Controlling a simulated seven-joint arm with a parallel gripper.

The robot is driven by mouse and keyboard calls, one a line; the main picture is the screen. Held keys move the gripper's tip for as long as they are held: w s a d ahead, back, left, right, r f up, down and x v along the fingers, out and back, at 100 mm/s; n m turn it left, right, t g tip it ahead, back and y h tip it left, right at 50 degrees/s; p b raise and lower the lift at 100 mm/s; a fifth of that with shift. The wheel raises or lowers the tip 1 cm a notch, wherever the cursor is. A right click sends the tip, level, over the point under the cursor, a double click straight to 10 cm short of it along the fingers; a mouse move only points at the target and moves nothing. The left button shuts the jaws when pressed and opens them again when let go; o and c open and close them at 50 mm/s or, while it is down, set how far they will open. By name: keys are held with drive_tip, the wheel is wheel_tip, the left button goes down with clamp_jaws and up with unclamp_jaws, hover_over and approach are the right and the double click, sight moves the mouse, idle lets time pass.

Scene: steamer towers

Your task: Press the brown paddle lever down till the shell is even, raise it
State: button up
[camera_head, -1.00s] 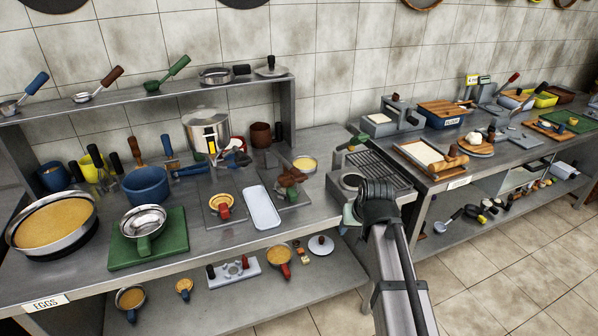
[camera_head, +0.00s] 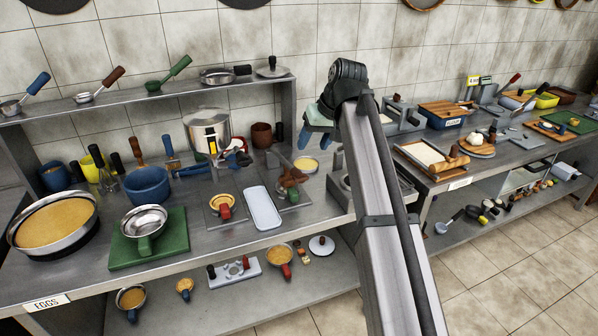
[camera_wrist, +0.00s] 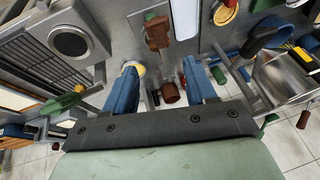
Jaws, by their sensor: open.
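The brown paddle lever (camera_head: 290,176) stands on a grey plate on the left counter, above a small green-handled piece (camera_head: 293,194). I cannot make out a shell under it. In the wrist view the brown lever (camera_wrist: 158,33) lies at the upper middle, with a darker brown end (camera_wrist: 170,93) nearer me, between my fingers in the picture. My gripper (camera_head: 316,138) is open and empty, in the air above and behind the lever, slightly right of it. Its blue fingers also show in the wrist view (camera_wrist: 161,75), apart from the lever as far as I can see.
A yellow-filled bowl (camera_head: 305,164) stands close to the lever. A white tray (camera_head: 262,207) and a red-handled tart pan (camera_head: 222,204) lie to its left. A steel pot (camera_head: 205,130) stands behind. A slotted grey stove unit (camera_head: 400,187) is at the right.

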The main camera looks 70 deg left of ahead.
sight(299, 171)
drive_tip(key=x, duration=1.3)
drive_tip(key=shift+a+f, duration=0.1)
drive_tip(key=shift+f, duration=0.2)
drive_tip(key=shift+c, duration=0.4)
clamp_jaws()
